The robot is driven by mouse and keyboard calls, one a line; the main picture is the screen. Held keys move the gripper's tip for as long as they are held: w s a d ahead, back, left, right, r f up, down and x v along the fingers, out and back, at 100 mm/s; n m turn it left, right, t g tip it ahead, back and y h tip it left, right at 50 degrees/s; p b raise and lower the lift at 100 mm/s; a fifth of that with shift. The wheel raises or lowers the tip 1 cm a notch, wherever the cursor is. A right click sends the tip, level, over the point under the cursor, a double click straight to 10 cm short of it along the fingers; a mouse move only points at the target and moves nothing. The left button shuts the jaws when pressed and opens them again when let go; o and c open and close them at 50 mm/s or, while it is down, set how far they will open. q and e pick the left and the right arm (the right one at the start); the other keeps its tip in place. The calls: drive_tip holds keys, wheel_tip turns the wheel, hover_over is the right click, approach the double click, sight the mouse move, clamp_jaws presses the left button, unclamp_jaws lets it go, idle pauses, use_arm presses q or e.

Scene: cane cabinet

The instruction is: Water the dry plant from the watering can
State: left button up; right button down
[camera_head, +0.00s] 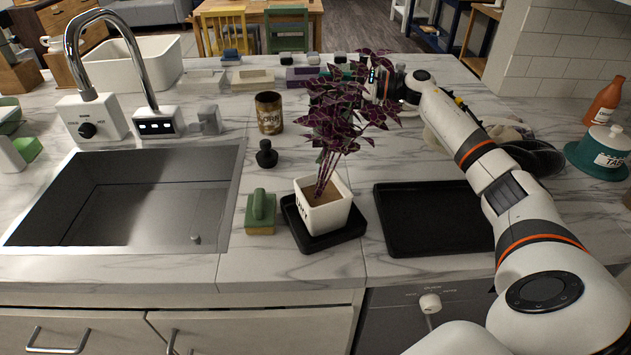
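The plant (341,112) has purple leaves and stands upright in a white square pot (323,209) with brown soil. The pot sits on a small black saucer (325,240) near the counter's front edge. My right arm reaches in from the right, past the plant. Its gripper (377,83) is at the far side of the leaves, largely hidden by them, so I cannot tell whether it holds anything. I cannot make out a watering can. My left gripper is not in view.
An empty black tray (430,225) lies right of the plant. A green-and-yellow sponge (261,212), a dark small bottle (266,155) and a brown tin (269,112) stand left of it. The sink (228,190) is further left. A teal-and-white container (603,150) stands far right.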

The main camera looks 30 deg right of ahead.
drive_tip(key=shift+w+d, duration=0.1)
drive_tip(key=shift+w, duration=0.05)
drive_tip(key=shift+r, duration=0.1)
drive_tip(key=w+d+f+m+b, duration=0.1)
drive_tip(key=f+b, duration=0.1)
drive_tip(key=f, duration=0.1)
drive_tip(key=w+d+f+m+b, duration=0.1)
drive_tip(key=f+m+b, duration=0.1)
drive_tip(key=f+b, duration=0.1)
drive_tip(key=w+d+f+m+b, duration=0.1)
drive_tip(key=f+m+b, duration=0.1)
drive_tip(key=f+b, duration=0.1)
drive_tip(key=shift+w+d+f, duration=0.2)
drive_tip(key=shift+w+d, duration=0.1)
drive_tip(key=shift+w, duration=0.05)
drive_tip(key=shift+s+r, duration=0.15)
idle(1.2)
